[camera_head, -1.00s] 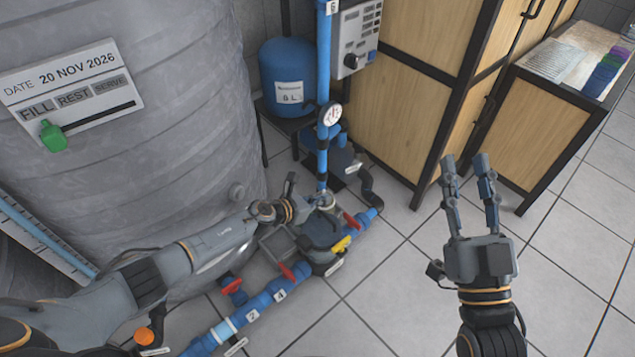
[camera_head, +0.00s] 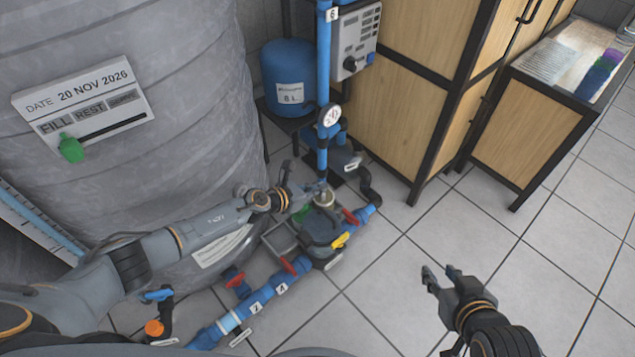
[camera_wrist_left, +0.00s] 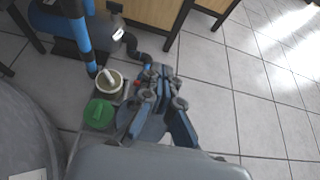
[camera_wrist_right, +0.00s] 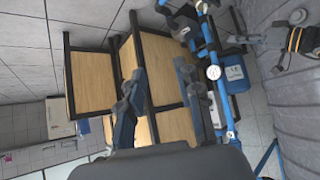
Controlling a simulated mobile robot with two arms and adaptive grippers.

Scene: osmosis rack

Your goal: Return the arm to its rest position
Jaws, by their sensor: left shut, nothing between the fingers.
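My left arm reaches in from the left past the grey tank (camera_head: 190,150). Its gripper (camera_head: 308,188) is over the blue pipework beside the gauge column, shut and empty; its fingers also show close together in the left wrist view (camera_wrist_left: 160,80). My right gripper (camera_head: 441,274) is over the bare tile floor at the lower right, held apart from everything. Its two fingers stand apart with nothing between them in the right wrist view (camera_wrist_right: 156,82).
Blue pipes (camera_head: 257,298) with red and yellow valve handles run along the floor below my left arm. A pressure gauge (camera_head: 329,115) sits on a vertical blue pipe by a blue tank (camera_head: 289,75). Wooden cabinets (camera_head: 400,110) stand behind. Tiled floor (camera_head: 400,265) is clear at right.

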